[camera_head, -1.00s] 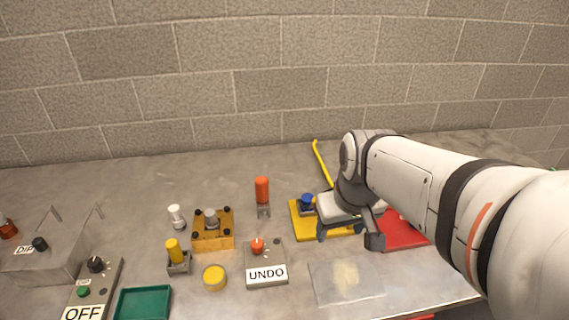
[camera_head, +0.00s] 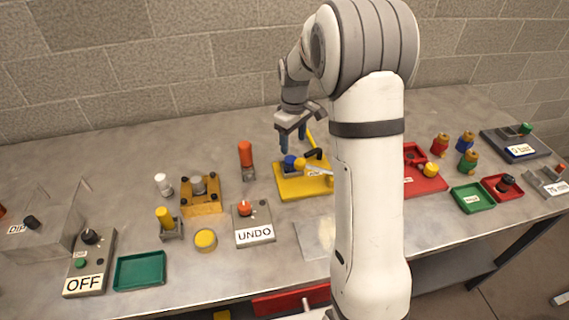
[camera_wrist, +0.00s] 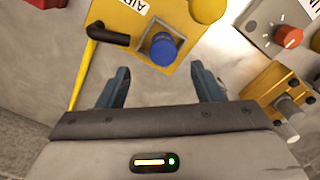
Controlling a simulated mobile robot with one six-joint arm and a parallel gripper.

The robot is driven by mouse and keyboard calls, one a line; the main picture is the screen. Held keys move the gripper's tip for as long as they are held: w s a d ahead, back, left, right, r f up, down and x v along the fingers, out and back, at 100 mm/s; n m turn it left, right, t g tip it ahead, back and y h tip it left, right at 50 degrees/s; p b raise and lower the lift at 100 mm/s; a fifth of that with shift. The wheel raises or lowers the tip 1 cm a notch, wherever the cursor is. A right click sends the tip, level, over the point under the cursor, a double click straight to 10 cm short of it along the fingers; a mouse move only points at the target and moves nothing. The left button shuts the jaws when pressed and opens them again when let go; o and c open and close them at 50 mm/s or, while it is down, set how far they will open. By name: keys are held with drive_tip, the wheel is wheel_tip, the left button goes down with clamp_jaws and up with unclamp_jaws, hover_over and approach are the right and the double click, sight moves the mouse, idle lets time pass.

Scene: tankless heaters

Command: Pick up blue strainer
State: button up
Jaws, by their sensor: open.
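A short blue cylinder (camera_head: 290,162), the nearest blue part to my gripper, sits in a grey holder on a yellow plate (camera_head: 290,190). In the wrist view the blue cylinder (camera_wrist: 162,48) lies just beyond and between my fingertips, apart from them. My gripper (camera_head: 292,142) is open and empty above the back of the yellow plate; its two fingers (camera_wrist: 158,78) show spread in the wrist view. Another blue-bodied part (camera_head: 465,142) stands far right beside red and green ones. The pictures do not settle which blue part is the strainer.
The yellow plate also carries a black handle (camera_wrist: 105,33) and a yellow knob. A yellow pipe (camera_wrist: 82,75) runs beside it. The UNDO box (camera_head: 253,222) and an orange-topped part (camera_head: 246,153) stand left. A red plate (camera_head: 430,182) is right, partly behind my arm.

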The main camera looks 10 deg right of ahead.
sight(291, 159)
drive_tip(key=f, duration=0.2)
drive_tip(key=f+p, duration=0.1)
drive_tip(key=f, duration=0.1)
drive_tip(key=f+p, duration=0.1)
drive_tip(key=f, duration=0.2)
drive_tip(key=shift+a, duration=0.3)
drive_tip(key=shift+c, duration=0.4)
drive_tip(key=shift+r, duration=0.1)
drive_tip(key=c, duration=1.1)
drive_tip(key=shift+r, duration=0.1)
